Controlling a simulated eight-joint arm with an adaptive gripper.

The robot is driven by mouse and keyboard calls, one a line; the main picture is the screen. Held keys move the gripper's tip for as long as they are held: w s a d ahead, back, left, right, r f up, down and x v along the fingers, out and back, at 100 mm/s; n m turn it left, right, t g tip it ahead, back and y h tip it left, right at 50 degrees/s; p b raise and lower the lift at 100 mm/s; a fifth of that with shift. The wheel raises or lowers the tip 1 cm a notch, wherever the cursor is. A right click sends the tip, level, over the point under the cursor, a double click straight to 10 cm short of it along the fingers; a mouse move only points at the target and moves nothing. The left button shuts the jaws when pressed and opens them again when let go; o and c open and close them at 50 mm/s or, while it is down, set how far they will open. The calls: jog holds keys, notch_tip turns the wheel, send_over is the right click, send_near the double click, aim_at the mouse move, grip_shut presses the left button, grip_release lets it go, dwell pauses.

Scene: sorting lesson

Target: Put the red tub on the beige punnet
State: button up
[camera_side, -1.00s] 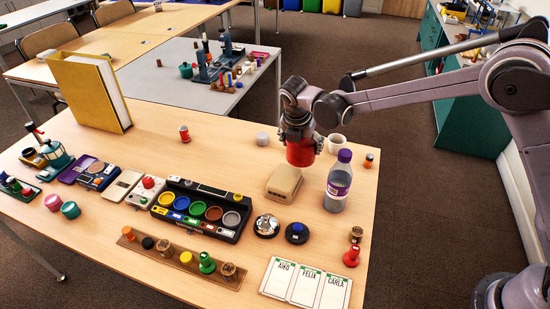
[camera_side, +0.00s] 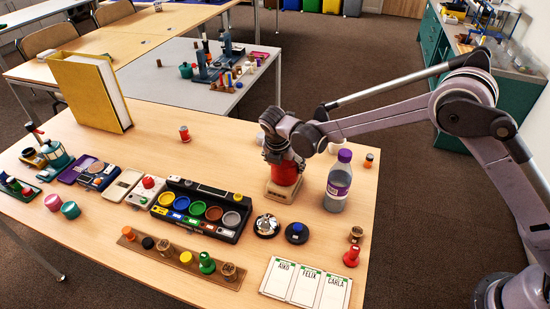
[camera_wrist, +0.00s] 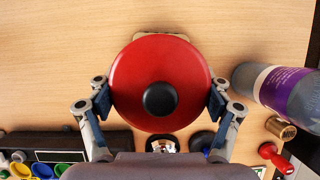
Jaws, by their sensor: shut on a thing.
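The red tub (camera_side: 285,174) is in my gripper (camera_side: 284,165), just over the beige punnet (camera_side: 281,193) in the side view. The tub's base looks at or very near the punnet's top; I cannot tell whether they touch. In the wrist view the tub (camera_wrist: 160,62) shows its round red lid with a black knob, and the fingers of my gripper (camera_wrist: 159,98) press on it from both sides. There the tub hides nearly all of the punnet; only a pale edge (camera_wrist: 160,36) shows above it.
A water bottle (camera_side: 338,187) with a purple cap stands close to the right of the punnet. A call bell (camera_side: 266,226) and a dark round button (camera_side: 297,233) are in front. A paint tray (camera_side: 200,212) lies to the left. The table behind the punnet is mostly clear.

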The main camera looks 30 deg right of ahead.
jog(key=o, duration=1.5)
jog(key=shift+f, duration=0.15)
jog(key=shift+o, duration=0.2)
